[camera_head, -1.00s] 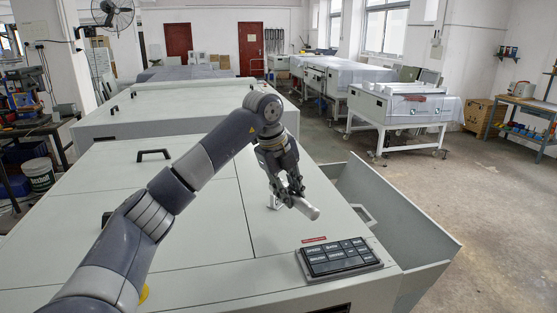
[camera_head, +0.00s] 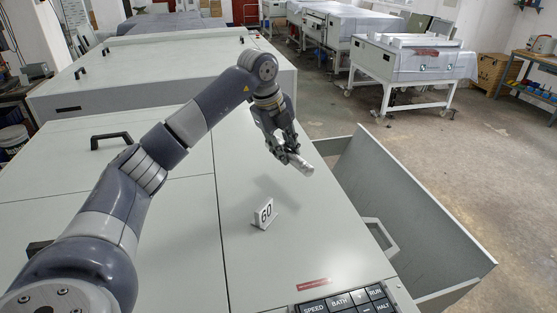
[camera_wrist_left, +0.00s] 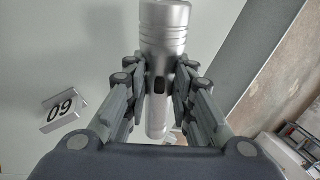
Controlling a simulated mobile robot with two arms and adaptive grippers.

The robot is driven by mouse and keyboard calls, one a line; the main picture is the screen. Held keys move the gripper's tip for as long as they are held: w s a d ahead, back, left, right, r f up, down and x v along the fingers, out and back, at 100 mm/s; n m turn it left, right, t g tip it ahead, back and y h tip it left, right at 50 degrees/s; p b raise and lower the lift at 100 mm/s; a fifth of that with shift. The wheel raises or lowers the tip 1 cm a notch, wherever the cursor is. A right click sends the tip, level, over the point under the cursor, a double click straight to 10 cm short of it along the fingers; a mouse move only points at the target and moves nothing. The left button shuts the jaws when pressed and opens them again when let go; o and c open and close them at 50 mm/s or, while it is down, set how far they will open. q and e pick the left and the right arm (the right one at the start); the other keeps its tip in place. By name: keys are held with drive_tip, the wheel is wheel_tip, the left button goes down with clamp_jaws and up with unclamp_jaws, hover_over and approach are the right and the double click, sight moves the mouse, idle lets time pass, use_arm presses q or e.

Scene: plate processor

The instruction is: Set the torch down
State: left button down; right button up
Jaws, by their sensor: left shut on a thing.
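The torch (camera_head: 300,163) is a silver cylinder. My left gripper (camera_head: 288,150) is shut on it and holds it above the pale grey top of the plate processor (camera_head: 300,230), towards its right edge. In the left wrist view the torch (camera_wrist_left: 165,35) lies between the two fingers of my left gripper (camera_wrist_left: 160,85), with a dark switch on its body facing the camera. A faint shadow falls on the surface below the arm. My right gripper is not in view.
A control panel (camera_head: 350,302) is at the front. An open grey bin (camera_head: 400,210) adjoins the right side. The top around the marker is clear.

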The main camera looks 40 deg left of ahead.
sight(287, 181)
use_arm(q)
drive_tip(key=shift+s+f+p, duration=0.15)
drive_tip(key=shift+f, duration=0.35)
drive_tip(key=shift+s+f+p, duration=0.15)
drive_tip(key=shift+f, duration=0.35)
drive_tip(key=shift+w+f, duration=0.1)
drive_tip(key=shift+f, duration=0.3)
drive_tip(key=x, duration=0.1)
drive_tip(key=p+x, duration=0.1)
drive_tip(key=x, duration=0.1)
drive_tip(key=shift+s+a+f, duration=0.2)
drive_tip(key=shift+s+f, duration=0.05)
drive_tip(key=shift+s, duration=0.05)
drive_tip(key=shift+f, duration=0.55)
drive_tip(key=c, duration=1.4)
unclamp_jaws()
drive_tip(key=shift+o, duration=0.2)
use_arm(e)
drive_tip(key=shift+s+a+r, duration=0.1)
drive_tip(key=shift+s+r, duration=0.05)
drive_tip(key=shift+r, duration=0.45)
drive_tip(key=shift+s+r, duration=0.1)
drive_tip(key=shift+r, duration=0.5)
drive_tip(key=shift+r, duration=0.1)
